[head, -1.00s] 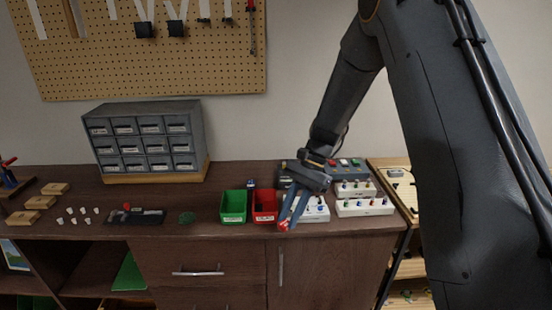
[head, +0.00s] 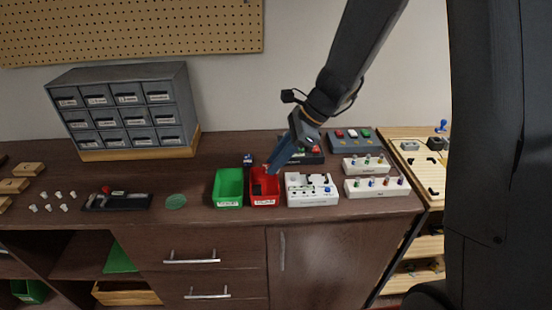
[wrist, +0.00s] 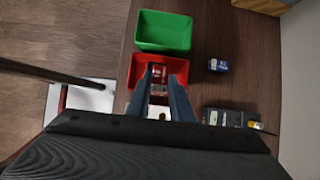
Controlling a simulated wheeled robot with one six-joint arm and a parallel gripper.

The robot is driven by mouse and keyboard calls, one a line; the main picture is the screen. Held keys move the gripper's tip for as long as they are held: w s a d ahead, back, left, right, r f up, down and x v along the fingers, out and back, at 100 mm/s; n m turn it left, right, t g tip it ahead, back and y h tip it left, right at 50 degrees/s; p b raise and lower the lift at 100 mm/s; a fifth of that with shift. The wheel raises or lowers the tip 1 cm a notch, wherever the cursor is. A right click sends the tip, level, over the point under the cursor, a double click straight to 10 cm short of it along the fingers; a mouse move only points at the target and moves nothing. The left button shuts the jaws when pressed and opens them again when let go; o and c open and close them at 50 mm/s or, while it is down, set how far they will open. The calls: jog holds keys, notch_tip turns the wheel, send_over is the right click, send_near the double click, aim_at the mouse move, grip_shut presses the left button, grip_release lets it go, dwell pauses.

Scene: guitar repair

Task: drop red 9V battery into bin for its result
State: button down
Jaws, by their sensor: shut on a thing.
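My gripper (head: 270,167) points down over the red bin (head: 264,201) and is shut on the red 9V battery (wrist: 158,73). In the wrist view the battery shows between the two blue-grey fingertips (wrist: 162,84), with the red bin (wrist: 139,63) around it in the picture. In the head view only a small red patch shows at the fingertips, so the battery's exact height over the bin is hard to tell. The green bin (head: 229,188) stands just left of the red bin. It also shows in the wrist view (wrist: 164,31).
A white tester box (head: 312,196) stands right of the red bin. A small blue battery-like item (head: 248,159) stands behind the bins. White blocks with coloured knobs (head: 376,187) and a grey button box (head: 354,140) are farther right. A drawer cabinet (head: 126,111) stands back left.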

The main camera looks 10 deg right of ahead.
jog(key=shift+f+b, duration=1.3)
jog(key=shift+f, duration=0.35)
jog(key=c, duration=1.5)
grip_release()
jog(key=shift+r, duration=0.1)
jog(key=v, duration=0.8)
jog(key=s+d+f+n+h, duration=0.2)
jog(key=s+d+n, duration=0.1)
jog(key=s+n, duration=0.2)
jog(key=s+d+f+n+h, duration=0.2)
jog(key=s+d+n, duration=0.1)
jog(key=s+n, duration=0.2)
jog(key=s+d+f+n+h+b, duration=0.1)
jog(key=s+d+f+n+h, duration=0.1)
jog(key=s+n, duration=0.3)
jog(key=shift+d+f+n+t+h, duration=0.15)
jog(key=shift+d+f+n, duration=0.15)
jog(key=shift+n, duration=0.6)
jog(key=shift+d+f+n+t+h, duration=0.2)
jog(key=shift+d+n, duration=0.1)
jog(key=shift+n, duration=0.6)
